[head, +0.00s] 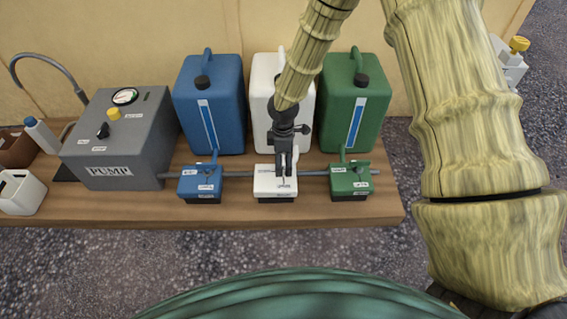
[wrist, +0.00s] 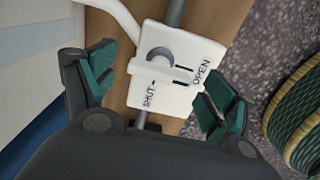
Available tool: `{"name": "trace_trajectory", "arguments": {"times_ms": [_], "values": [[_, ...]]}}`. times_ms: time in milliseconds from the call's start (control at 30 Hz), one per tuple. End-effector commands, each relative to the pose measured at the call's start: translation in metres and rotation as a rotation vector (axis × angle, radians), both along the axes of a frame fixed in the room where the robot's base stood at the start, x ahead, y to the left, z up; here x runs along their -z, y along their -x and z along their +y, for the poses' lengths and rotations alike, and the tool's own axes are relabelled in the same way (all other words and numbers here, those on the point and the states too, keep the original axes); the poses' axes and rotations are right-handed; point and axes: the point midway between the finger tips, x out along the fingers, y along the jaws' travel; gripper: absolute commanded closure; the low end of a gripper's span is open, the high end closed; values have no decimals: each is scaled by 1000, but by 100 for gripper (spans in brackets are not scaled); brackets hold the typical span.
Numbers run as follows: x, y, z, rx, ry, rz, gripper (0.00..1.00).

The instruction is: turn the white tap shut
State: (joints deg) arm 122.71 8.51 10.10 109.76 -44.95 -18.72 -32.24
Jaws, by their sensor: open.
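The white tap (head: 268,183) is a small white block on the grey pipe, in front of the white canister. In the wrist view the tap (wrist: 190,45) shows a raised white lever (wrist: 178,74) lying crosswise, and the printed words SHUT and OPEN. The lever's right end looks nearer to OPEN than to SHUT. My gripper (head: 284,164) points down over the tap. In the wrist view my gripper (wrist: 161,88) is open and empty, its green-padded fingers on either side of the tap, with room between them and the lever. Contact cannot be seen.
A blue tap (head: 201,182) and a green tap (head: 349,180) sit on the same pipe, left and right. Behind stand a blue canister (head: 209,105), a white canister (head: 262,100) and a green canister (head: 355,105). A grey pump (head: 118,140) is at left on the wooden shelf (head: 235,212).

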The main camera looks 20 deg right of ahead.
Motion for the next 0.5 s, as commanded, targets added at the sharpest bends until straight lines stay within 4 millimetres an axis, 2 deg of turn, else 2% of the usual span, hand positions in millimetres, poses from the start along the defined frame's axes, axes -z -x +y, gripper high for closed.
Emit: {"name": "trace_trajectory", "arguments": {"times_ms": [267,500], "values": [[2,0,0,0,0,0,14],[2,0,0,0,0,0,56]]}}
